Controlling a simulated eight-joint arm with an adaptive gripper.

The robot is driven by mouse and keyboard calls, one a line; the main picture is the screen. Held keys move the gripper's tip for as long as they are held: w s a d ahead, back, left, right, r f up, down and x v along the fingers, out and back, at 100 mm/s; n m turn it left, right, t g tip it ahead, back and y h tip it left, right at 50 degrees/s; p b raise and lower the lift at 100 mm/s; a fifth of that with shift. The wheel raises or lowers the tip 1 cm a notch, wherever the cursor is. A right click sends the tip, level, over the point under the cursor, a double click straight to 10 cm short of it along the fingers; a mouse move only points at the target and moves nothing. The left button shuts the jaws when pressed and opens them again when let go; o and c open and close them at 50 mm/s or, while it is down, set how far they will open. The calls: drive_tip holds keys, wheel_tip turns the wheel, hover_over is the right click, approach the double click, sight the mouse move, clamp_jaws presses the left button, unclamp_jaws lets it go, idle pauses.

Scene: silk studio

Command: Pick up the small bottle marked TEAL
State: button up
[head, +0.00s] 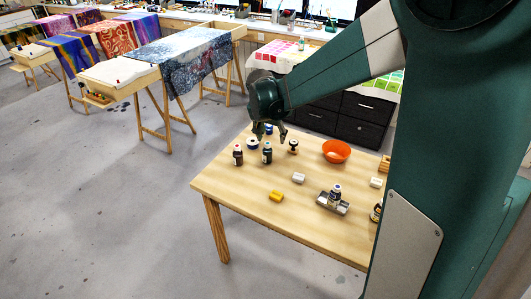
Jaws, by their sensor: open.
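Several small dark bottles stand on the wooden table (318,212), and their label words are too small to read, so I cannot tell which is marked TEAL. One bottle with a reddish label (238,156) is at the left, and a dark bottle with a pale label (267,154) is to its right. Another dark bottle (293,147) stands further right. One bottle (335,193) is at a grey metallic holder (324,202). A bottle at the right (376,214) is partly hidden by my arm. My gripper (270,137) is open and points down above the table's back left, apparently empty.
An orange bowl (336,151) stands at the table's back right. Dark drawers (345,118) stand behind. The table's front left is clear.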

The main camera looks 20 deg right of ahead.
sight(267, 144)
drive_tip(key=w+f+m, duration=0.1)
drive_tip(key=w+f, duration=0.2)
drive_tip(key=f, duration=0.1)
drive_tip(key=w+f+m, duration=0.1)
drive_tip(key=w+f, duration=0.2)
drive_tip(key=f, duration=0.1)
drive_tip(key=w+d+f+g+h, duration=0.1)
drive_tip(key=w+f, duration=0.3)
drive_tip(key=shift+m+p, duration=0.4)
drive_tip(key=shift+f, duration=0.25)
drive_tip(key=shift+w, duration=0.1)
drive_tip(key=shift+x, duration=1.3)
drive_tip(key=shift+f, duration=0.1)
drive_tip(key=shift+b+x, duration=0.55)
drive_tip(key=shift+x, duration=1.95)
drive_tip(key=c, duration=1.1)
